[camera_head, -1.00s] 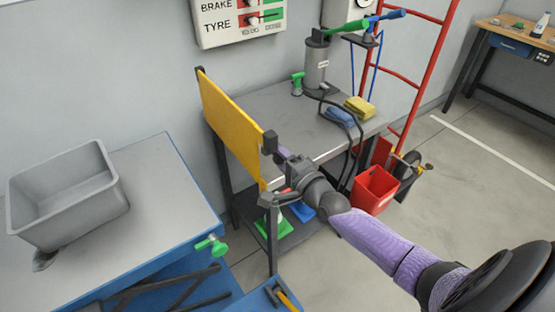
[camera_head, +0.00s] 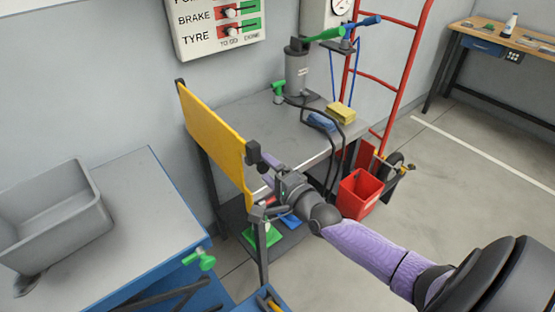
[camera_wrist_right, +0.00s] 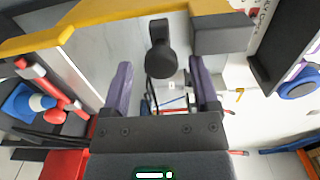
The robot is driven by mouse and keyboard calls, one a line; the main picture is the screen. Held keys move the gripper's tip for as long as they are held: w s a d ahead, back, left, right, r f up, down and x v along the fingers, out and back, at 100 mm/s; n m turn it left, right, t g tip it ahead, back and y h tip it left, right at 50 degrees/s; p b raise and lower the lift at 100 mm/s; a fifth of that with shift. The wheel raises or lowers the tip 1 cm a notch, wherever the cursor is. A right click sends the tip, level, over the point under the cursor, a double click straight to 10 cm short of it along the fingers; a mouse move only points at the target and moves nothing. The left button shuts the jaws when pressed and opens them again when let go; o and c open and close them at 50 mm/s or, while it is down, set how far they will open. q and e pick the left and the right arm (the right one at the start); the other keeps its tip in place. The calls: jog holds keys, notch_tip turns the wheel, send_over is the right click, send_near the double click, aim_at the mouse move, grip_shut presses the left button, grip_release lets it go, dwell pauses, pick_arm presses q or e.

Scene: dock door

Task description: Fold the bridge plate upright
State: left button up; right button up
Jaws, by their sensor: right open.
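The yellow bridge plate (camera_head: 215,135) stands upright along the left side of the grey-topped trolley (camera_head: 250,115). A black block (camera_head: 253,152) sits at its near right edge. My right gripper (camera_head: 268,168) is close to that edge, on the trolley side. In the right wrist view the yellow plate (camera_wrist_right: 90,22) crosses the top left as a band. A dark knobbed handle (camera_wrist_right: 160,50) shows between the two purple fingers of my open right gripper (camera_wrist_right: 160,85). I cannot tell whether the fingers touch it. My left gripper is out of view.
A grey bin (camera_head: 50,220) stands on the blue-edged bench (camera_head: 165,205) at left. A grey cylinder (camera_head: 297,70), a blue cloth (camera_head: 322,121) and a yellow cloth (camera_head: 340,112) are on the trolley. A red bucket (camera_head: 358,193) and red hand truck (camera_head: 400,85) stand to the right.

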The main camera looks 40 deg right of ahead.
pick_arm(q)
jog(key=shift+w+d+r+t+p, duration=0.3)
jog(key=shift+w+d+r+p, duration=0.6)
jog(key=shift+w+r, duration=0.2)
pick_arm(e)
jog(key=s, duration=0.8)
jog(key=shift+s, duration=0.2)
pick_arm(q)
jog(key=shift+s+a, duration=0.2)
pick_arm(e)
jog(key=shift+d, duration=0.1)
